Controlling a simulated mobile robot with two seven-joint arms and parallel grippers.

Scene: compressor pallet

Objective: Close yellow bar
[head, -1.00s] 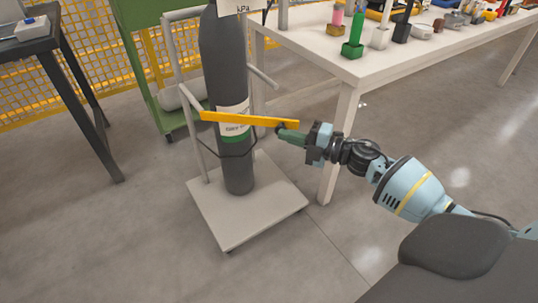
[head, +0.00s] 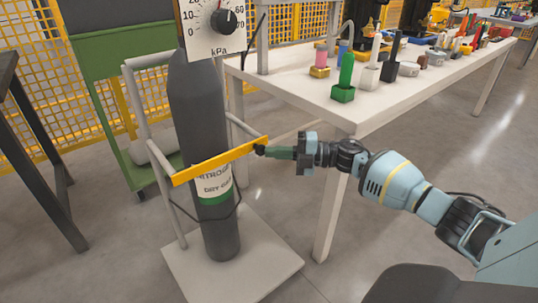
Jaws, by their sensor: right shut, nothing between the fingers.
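The yellow bar (head: 220,162) runs across the front of the dark gas cylinder (head: 200,110), rising from its left end to its right end. The cylinder stands upright on a pale trolley (head: 268,258) with grey side rails. The bar's right end lies close to the front end of the right rail; I cannot tell if they touch. My right gripper (head: 262,151) is shut and empty, with its dark tips at the outer side of the bar's right end, touching it or nearly so. My left gripper is not in view.
A white workbench (head: 310,95) with several coloured tools stands behind and right of the trolley; its near leg is close to my right gripper. A gauge sign (head: 213,28) hangs before the cylinder's top. A dark table (head: 35,150) is at left. The floor at right is open.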

